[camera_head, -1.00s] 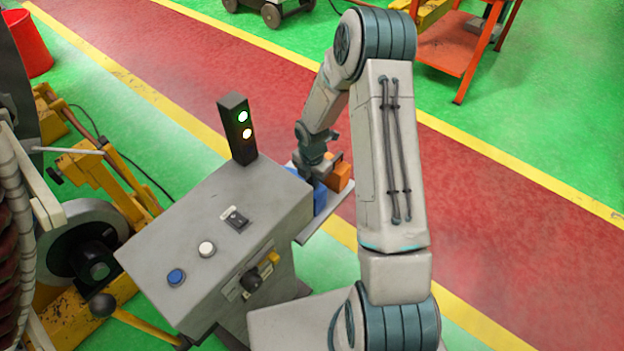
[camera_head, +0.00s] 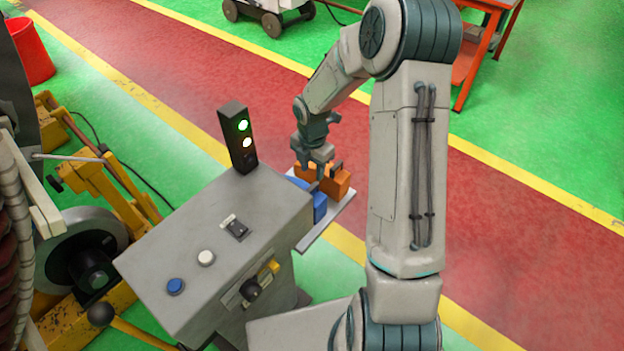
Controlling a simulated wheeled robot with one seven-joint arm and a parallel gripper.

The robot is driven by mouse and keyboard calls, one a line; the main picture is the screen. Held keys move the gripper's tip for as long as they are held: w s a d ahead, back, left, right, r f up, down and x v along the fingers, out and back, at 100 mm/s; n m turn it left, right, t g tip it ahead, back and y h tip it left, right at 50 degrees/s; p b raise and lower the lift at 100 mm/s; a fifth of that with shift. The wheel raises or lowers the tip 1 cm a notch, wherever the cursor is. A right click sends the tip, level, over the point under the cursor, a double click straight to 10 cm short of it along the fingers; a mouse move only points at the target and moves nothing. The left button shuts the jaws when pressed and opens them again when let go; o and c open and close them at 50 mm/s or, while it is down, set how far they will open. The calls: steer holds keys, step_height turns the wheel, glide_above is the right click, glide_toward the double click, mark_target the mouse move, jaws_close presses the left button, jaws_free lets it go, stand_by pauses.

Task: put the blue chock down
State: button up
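The blue chock (camera_head: 319,207) sits on a light grey tray (camera_head: 326,224) behind the grey control box, whose edge hides part of it. An orange chock (camera_head: 336,184) with a dark handle stands beside it on the same tray. My gripper (camera_head: 313,173) points down just above the chocks, at the blue chock's upper end. Its fingers look spread, with nothing seen held between them. The gap between the fingertips and the blue chock's dark handle is too small to judge.
The control box (camera_head: 213,243) with buttons stands in front of the tray. A signal tower (camera_head: 238,137) with green and whitish lamps rises from its back edge. Yellow machinery (camera_head: 110,185) is at left. The red floor lane beyond the tray is clear.

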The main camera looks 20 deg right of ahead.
steer(key=s+r+m+t+h, duration=0.1)
steer(key=s+r+m, duration=0.45)
steer(key=r, duration=0.35)
steer(key=s+r+m, duration=0.5)
steer(key=r+m, duration=0.2)
steer(key=r, duration=0.1)
steer(key=s+r+m+t+y, duration=0.1)
steer(key=s+r+m, duration=0.4)
steer(key=s+m, duration=0.7)
steer(key=shift+s+a+r+m+t, duration=0.2)
steer(key=shift+s+a+m+t, duration=0.2)
steer(key=shift+s+t, duration=0.15)
